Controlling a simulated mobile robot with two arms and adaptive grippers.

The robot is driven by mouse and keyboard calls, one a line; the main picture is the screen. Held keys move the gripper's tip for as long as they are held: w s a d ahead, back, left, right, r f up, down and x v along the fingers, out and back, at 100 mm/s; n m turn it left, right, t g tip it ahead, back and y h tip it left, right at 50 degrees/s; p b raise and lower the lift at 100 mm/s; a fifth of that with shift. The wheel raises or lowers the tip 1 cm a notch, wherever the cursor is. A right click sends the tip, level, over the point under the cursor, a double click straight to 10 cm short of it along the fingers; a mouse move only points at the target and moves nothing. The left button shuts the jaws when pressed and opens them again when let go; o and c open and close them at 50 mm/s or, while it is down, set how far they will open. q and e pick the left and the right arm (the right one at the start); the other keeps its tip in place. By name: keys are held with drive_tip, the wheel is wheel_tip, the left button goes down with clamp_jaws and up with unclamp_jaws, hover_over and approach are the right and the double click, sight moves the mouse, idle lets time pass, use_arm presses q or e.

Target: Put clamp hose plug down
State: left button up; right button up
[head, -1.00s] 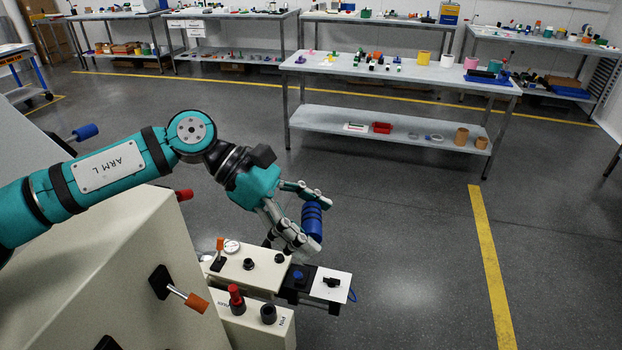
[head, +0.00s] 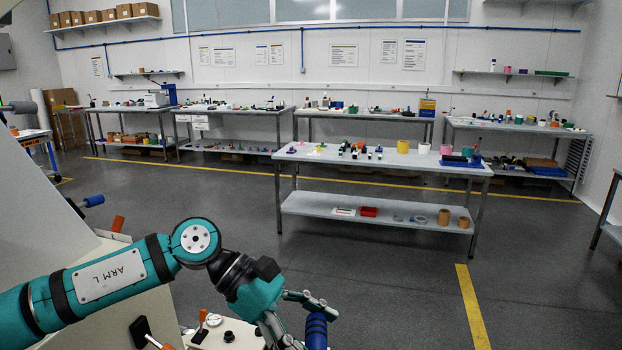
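The clamp hose plug (head: 316,331), a blue ribbed cylinder, is at the bottom edge of the head view, its lower part cut off. My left gripper (head: 308,318) has its metal fingers around it and appears shut on it, in the air. The lower finger is partly cut off by the picture edge. My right gripper is not in view.
More benches line the back wall. A beige panel with an orange-tipped lever (head: 160,343) is at the lower left.

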use_arm(q)
drive_tip(key=shift+s+d+f, duration=0.15)
drive_tip(key=shift+s+f, duration=0.05)
drive_tip(key=shift+s, duration=0.05)
drive_tip(key=shift+f, duration=0.25)
drive_tip(key=s, duration=0.3)
drive_tip(key=shift+s+d+f, duration=0.1)
drive_tip(key=shift+d+f, duration=0.05)
drive_tip(key=shift+f, duration=0.05)
drive_tip(key=a+f+n+t+y, duration=0.1)
drive_tip(key=a+f+n+t, duration=0.3)
drive_tip(key=a, duration=0.6)
drive_tip(key=a+f+n+t, duration=0.5)
drive_tip(key=a+f+n, duration=0.1)
drive_tip(key=a, duration=0.4)
drive_tip(key=shift+w+a+f+n+t+y, duration=0.3)
drive_tip(key=shift+w+a+y, duration=0.1)
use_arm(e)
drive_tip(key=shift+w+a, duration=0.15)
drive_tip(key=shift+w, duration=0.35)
use_arm(q)
drive_tip(key=shift+r, duration=0.1)
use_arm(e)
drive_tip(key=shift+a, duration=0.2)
